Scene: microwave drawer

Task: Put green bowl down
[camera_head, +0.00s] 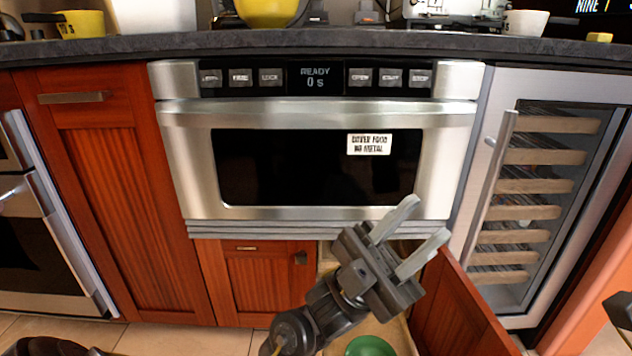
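A green bowl (370,346) shows at the bottom edge of the head view, inside the open lower cabinet on a light tan surface. Only its upper part is in the picture. My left gripper (431,218) is in front of the microwave drawer's lower right part, above the bowl in the picture. Its two pale fingers are spread apart, point up and right, and hold nothing. The bowl is apart from the fingers. My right gripper does not show clearly; only a dark shape is at the right edge.
The steel microwave drawer (185,150) is closed and its display reads READY. Below it, a red-brown cabinet door (458,312) stands open on the right. A wine cooler (497,120) is at right, an oven (55,295) at left. The dark counter (330,42) holds several items.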

